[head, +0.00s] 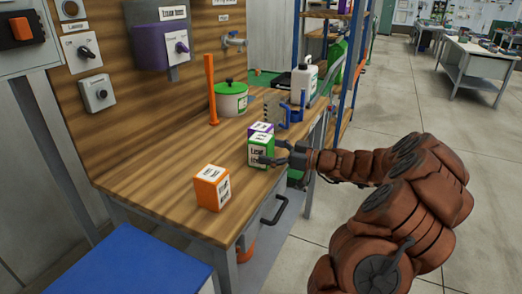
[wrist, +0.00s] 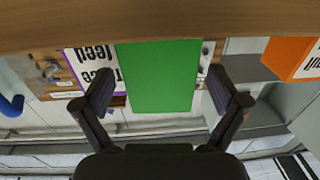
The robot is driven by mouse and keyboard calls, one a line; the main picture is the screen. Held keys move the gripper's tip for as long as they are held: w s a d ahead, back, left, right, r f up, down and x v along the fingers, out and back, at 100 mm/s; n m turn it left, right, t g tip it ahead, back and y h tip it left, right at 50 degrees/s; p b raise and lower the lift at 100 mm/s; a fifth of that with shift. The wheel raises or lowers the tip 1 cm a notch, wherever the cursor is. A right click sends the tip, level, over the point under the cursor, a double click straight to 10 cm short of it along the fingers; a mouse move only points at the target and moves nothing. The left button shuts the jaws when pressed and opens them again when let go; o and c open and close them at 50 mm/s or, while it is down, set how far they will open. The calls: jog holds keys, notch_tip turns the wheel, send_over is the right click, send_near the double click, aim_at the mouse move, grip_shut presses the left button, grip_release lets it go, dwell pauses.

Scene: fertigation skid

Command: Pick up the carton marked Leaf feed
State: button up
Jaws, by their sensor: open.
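The green carton (head: 260,152) with a white label, which seems to read Leaf feed, stands upright on the wooden bench near its front edge. In the wrist view its plain green side (wrist: 158,76) fills the middle, between my two fingers. My gripper (head: 277,154) is open at the carton's right side, with one finger reaching across beside its labelled face. In the wrist view my gripper (wrist: 163,88) has a finger on each side of the carton, with no clear contact. The carton's far side is hidden.
A purple carton (head: 262,128) stands close behind the green one; its label shows in the wrist view (wrist: 92,62). An orange carton (head: 211,188) stands nearer on the bench. A green-lidded pot (head: 231,100), an orange post (head: 211,90) and a blue-handled item (head: 293,110) stand farther back.

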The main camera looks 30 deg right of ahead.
jog(key=c, duration=1.6)
jog(key=shift+o, duration=0.2)
